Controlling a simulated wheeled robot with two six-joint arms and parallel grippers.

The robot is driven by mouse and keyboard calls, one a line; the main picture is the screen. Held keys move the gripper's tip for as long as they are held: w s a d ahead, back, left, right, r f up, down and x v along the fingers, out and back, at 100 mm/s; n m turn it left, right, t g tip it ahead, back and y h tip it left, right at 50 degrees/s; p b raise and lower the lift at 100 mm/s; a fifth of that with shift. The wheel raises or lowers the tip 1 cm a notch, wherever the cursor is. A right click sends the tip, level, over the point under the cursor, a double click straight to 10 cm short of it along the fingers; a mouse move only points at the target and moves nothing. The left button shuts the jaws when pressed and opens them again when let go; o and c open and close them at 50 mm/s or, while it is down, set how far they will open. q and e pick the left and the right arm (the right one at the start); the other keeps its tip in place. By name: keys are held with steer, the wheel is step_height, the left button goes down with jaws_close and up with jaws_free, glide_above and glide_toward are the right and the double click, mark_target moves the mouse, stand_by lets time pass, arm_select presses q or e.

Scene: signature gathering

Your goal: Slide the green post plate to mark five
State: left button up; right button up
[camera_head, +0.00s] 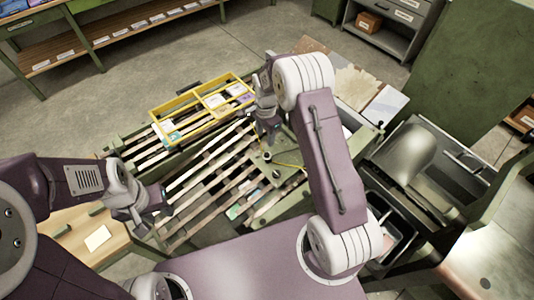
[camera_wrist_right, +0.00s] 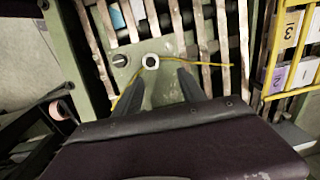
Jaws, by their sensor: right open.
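The green post plate (camera_head: 262,164) lies across the slatted wooden bed in the head view. It carries a dark knob and a post with a pale ring-shaped top (camera_wrist_right: 151,62). No mark five is readable.
A yellow divided frame (camera_head: 204,106) with cards stands along the bed's far side; numbered blocks show in it in the wrist view (camera_wrist_right: 284,62). A thin yellow cord (camera_wrist_right: 212,64) crosses the plate. A metal sink-like unit (camera_head: 412,160) stands right of the bed.

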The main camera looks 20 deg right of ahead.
mark_target(267, 154)
steer(key=shift+s+f+g, duration=0.15)
steer(key=shift+s+f, duration=0.25)
steer(key=shift+f, duration=0.2)
steer(key=shift+s+f+g, duration=0.15)
steer(key=shift+s+f, duration=0.2)
steer(key=shift+f, duration=0.2)
step_height(267, 154, down, 9)
steer(key=shift+r+p, duration=0.2)
steer(key=shift+p, duration=0.2)
jaws_close()
steer(key=shift+w, duration=0.1)
